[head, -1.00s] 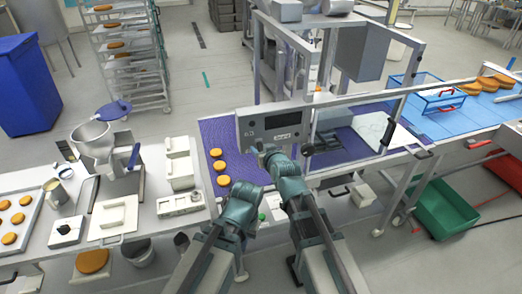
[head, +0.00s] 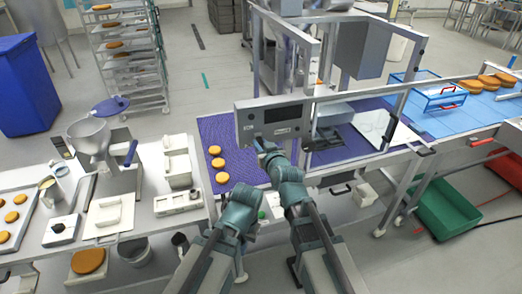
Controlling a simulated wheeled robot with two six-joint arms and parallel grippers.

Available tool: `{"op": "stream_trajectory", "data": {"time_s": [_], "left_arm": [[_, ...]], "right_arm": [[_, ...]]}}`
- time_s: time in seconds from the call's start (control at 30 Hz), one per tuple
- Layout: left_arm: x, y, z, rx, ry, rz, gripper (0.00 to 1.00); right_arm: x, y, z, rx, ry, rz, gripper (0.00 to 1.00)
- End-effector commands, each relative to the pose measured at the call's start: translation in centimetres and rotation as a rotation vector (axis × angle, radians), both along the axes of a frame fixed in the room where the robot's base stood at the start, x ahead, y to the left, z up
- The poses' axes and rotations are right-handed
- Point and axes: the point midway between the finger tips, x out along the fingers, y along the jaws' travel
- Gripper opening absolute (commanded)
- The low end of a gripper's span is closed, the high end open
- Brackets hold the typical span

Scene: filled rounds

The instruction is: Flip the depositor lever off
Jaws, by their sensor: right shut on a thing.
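The depositor's grey control panel (head: 272,121) faces me at the front of the frame over the purple belt. My right gripper (head: 262,146) is shut at the panel's lower edge. The thing in its jaws is mostly hidden by the gripper; it appears to be the depositor lever, and its exact position cannot be told. My left arm (head: 238,206) is folded in front of the belt, and its fingers do not show.
Several orange rounds (head: 218,164) lie on the purple belt (head: 240,169) left of my right arm. A bench with a funnel (head: 92,140) and a blue-handled device is at left. A blue belt (head: 460,122) runs right, with green and red bins below.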

Motion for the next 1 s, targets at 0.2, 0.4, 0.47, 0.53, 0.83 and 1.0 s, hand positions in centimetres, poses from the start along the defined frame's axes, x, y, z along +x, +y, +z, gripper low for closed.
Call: {"op": "stream_trajectory", "data": {"time_s": [0.2,0.4,0.47,0.53,0.83,1.0], "left_arm": [[0.0,0.0,-0.86,0.001,0.0,-0.002,0.0],[0.01,0.0,-0.77,0.001,0.0,-0.002,0.0],[0.01,0.0,-0.77,0.001,0.0,-0.002,0.0],[0.01,0.0,-0.77,0.001,0.0,-0.002,0.0],[0.01,0.0,-0.77,0.0,0.0,-0.002,0.0],[0.0,0.01,-0.69,0.0,0.0,-0.002,0.0]], "right_arm": [[-0.04,-0.01,-0.17,0.01,-0.03,-0.001,0.0],[-0.05,-0.01,-0.11,0.009,-0.03,-0.001,0.0],[-0.05,-0.01,-0.11,0.009,-0.03,-0.001,0.26],[-0.04,-0.01,-0.11,0.009,-0.03,-0.001,0.39],[-0.01,-0.01,-0.1,0.009,-0.03,-0.001,0.53],[-0.25,-0.07,-0.02,0.009,-0.03,-0.001,0.53]]}}
